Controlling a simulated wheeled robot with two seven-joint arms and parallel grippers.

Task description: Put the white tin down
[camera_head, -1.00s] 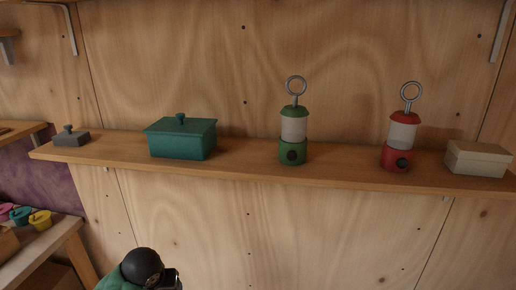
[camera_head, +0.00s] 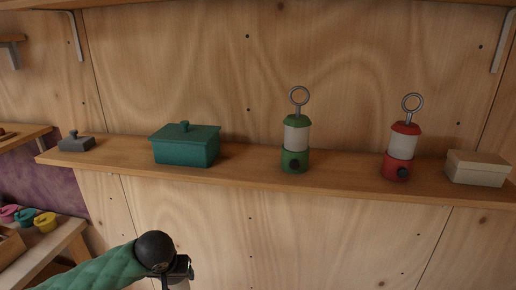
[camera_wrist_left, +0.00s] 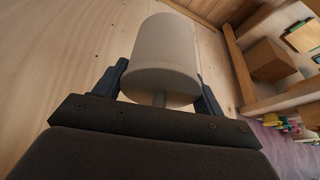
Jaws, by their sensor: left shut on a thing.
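The white tin (camera_wrist_left: 162,58) is a pale cylinder with a short grey stem or knob at its near end, seen in the left wrist view. My left gripper (camera_wrist_left: 162,85) is shut on it, with one dark finger on each side. In the head view my left gripper (camera_head: 180,272) is at the bottom, below the shelf and in front of the plywood wall. Only a small pale part of the tin (camera_head: 180,285) shows there; the rest is cut off by the frame. My right gripper is not in view.
A wall shelf (camera_head: 240,179) bears a grey lidded box (camera_head: 76,144), a teal box (camera_head: 185,148), a green lantern (camera_head: 295,140), a red lantern (camera_head: 400,150) and a cream box (camera_head: 477,168). Bare shelf lies between them. A lower bench (camera_head: 50,245) with colourful pots stands left.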

